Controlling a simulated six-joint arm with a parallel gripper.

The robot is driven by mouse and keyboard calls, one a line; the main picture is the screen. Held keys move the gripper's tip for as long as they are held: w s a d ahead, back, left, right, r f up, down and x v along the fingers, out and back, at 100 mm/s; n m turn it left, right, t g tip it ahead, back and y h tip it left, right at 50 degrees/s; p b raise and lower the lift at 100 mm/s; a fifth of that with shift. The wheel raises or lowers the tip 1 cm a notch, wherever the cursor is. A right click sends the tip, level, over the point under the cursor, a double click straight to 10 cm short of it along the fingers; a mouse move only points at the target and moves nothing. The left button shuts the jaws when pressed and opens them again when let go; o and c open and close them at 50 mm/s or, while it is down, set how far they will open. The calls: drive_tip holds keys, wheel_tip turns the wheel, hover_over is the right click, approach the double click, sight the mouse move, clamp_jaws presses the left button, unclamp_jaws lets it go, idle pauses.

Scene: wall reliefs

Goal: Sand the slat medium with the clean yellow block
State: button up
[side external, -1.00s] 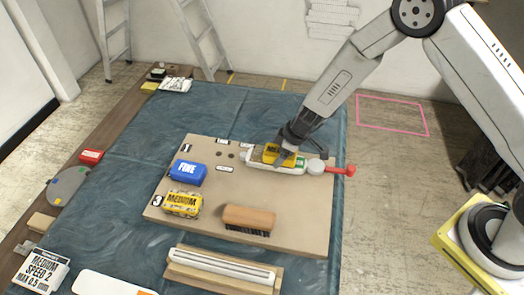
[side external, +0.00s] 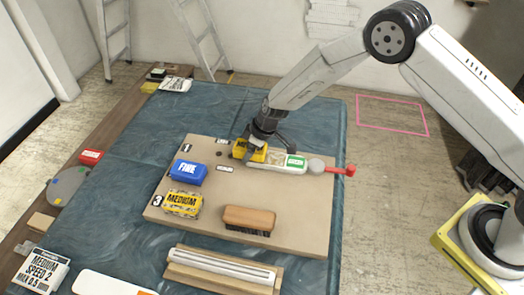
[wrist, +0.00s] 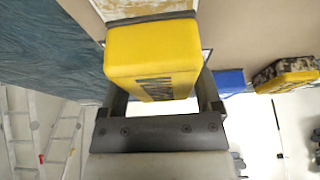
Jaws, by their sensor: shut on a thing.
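My gripper (side external: 253,145) is shut on the clean yellow block (side external: 250,154), marked with black letters, at the back of the board. In the side view the block is at the left end of a white strip (side external: 264,164) with a green label; I cannot tell whether it touches the strip. In the wrist view the yellow block (wrist: 152,50) sits between the two fingers of my gripper (wrist: 158,100). A second yellow MEDIUM block (side external: 183,203), with dark blotches, lies at the board's front left. A pale slat-like bar (side external: 222,266) lies in a wooden holder at the front.
A blue FINE block (side external: 188,172) and a wooden brush (side external: 249,220) lie on the tan board (side external: 215,208). A MEDIUM SPEED 2 card (side external: 40,270) lies front left.

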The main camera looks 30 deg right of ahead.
drive_tip(key=shift+w+a+r, duration=0.1)
drive_tip(key=shift+w+a, duration=0.05)
drive_tip(key=shift+a, duration=0.05)
drive_tip(key=shift+d+r, duration=0.1)
drive_tip(key=shift+r, duration=3.9)
